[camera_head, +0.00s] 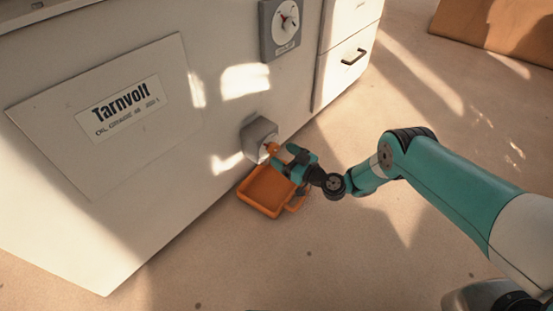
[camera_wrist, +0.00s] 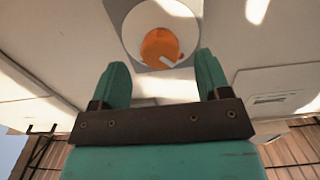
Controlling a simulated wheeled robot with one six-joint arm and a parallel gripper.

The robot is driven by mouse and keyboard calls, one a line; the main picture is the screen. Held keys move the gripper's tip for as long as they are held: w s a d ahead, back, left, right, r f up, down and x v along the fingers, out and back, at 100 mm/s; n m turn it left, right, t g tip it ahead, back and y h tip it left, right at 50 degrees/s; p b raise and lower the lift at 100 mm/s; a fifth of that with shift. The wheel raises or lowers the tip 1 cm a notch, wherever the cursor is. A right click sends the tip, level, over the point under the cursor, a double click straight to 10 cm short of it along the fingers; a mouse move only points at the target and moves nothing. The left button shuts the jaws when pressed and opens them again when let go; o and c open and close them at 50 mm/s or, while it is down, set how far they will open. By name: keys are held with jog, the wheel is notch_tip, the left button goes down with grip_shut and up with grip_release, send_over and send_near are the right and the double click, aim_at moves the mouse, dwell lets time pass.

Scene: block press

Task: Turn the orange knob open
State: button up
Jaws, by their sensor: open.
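The orange knob (camera_wrist: 160,47) sits on a round white plate (camera_wrist: 134,22) in the wrist view, with a pale pointer mark on its lower right. In the head view the knob (camera_head: 271,148) shows small on a grey box (camera_head: 258,135) low on the white cabinet, partly hidden by my gripper. My gripper (camera_wrist: 162,75) is open, its two teal fingers apart, with the knob seen between and just beyond their tips. In the head view my gripper (camera_head: 284,155) is right beside the knob. I cannot tell whether the fingers touch it.
An orange tray (camera_head: 246,206) lies on the floor below the box. A grey dial panel (camera_head: 268,45) is higher on the cabinet (camera_head: 170,190), with a drawer (camera_head: 335,85) to its right. A Tarnvolt sign (camera_head: 40,120) is at left. The floor at lower middle is clear.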

aim_at(276, 151)
jog(key=shift+b+x, duration=0.7)
jog(key=shift+x, duration=1)
jog(key=c, duration=0.9)
